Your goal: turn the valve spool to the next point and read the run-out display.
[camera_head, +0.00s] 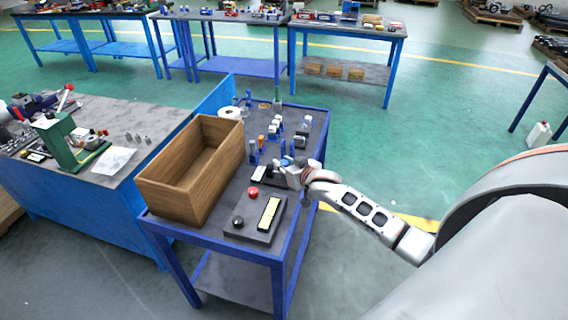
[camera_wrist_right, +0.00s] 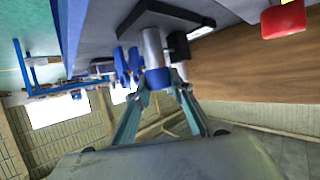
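My right gripper (camera_head: 287,165) is at the right side of the blue table, among small fixtures. In the right wrist view its two teal fingers (camera_wrist_right: 163,91) stand on either side of a silver cylinder with a blue end (camera_wrist_right: 157,78), which looks like the valve spool. The fingers appear closed on that blue end. In the head view the gripper hides most of the spool. A small dark unit with a pale face (camera_head: 259,174) lies just left of the gripper and may be the run-out display; no reading is legible. My left gripper is not in view.
An open wooden crate (camera_head: 160,190) takes up the table's left side. A dark control box (camera_head: 250,232) with a red button (camera_head: 253,192), black knob and pale yellow strip lies at the near end. Blue fixtures and small parts stand behind the gripper. Green floor is free to the right.

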